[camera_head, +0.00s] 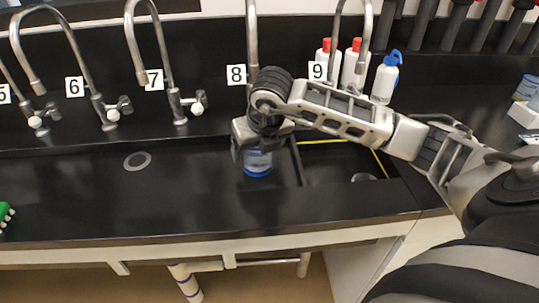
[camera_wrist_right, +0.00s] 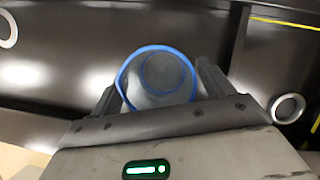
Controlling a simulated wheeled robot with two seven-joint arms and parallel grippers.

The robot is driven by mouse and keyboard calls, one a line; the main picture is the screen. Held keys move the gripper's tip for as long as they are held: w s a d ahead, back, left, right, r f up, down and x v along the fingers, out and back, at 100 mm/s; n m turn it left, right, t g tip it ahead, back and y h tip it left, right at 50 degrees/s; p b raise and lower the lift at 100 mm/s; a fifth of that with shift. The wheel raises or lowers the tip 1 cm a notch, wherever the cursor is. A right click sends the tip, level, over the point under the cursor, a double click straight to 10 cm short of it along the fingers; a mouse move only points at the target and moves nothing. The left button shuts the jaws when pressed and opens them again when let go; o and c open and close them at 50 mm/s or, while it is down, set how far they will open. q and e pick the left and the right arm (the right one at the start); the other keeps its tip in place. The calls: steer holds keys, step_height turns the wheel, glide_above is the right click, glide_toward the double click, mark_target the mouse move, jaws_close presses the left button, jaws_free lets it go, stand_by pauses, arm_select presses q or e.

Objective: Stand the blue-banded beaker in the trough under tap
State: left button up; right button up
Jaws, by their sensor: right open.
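The blue-banded beaker (camera_head: 257,166) is clear with a blue base band and appears upright in the black trough (camera_head: 190,195), below tap 8 (camera_head: 252,45). Its upper part is hidden by my right gripper (camera_head: 254,146). In the right wrist view the beaker (camera_wrist_right: 158,76) shows its round blue rim between the two fingers of the right gripper (camera_wrist_right: 158,92). The fingers are open around it; I cannot tell whether either touches. The tap's lower end is hidden behind my right arm. My left gripper is not in view.
A divider (camera_head: 298,162) separates the trough from a yellow-edged section at right. A round drain (camera_head: 137,161) lies on the left floor. Taps 7 (camera_head: 160,75) and 6 (camera_head: 85,75) stand behind. A blue-capped bottle (camera_head: 384,82) and red-capped bottles stand behind my arm.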

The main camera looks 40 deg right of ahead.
mark_target(279, 193)
steer(key=s+a, duration=0.1)
steer(key=s, duration=0.3)
steer(key=s+a+b, duration=0.1)
steer(key=s, duration=0.3)
steer(key=s+a+b, duration=0.1)
steer(key=s, duration=0.3)
steer(key=shift+r, duration=0.2)
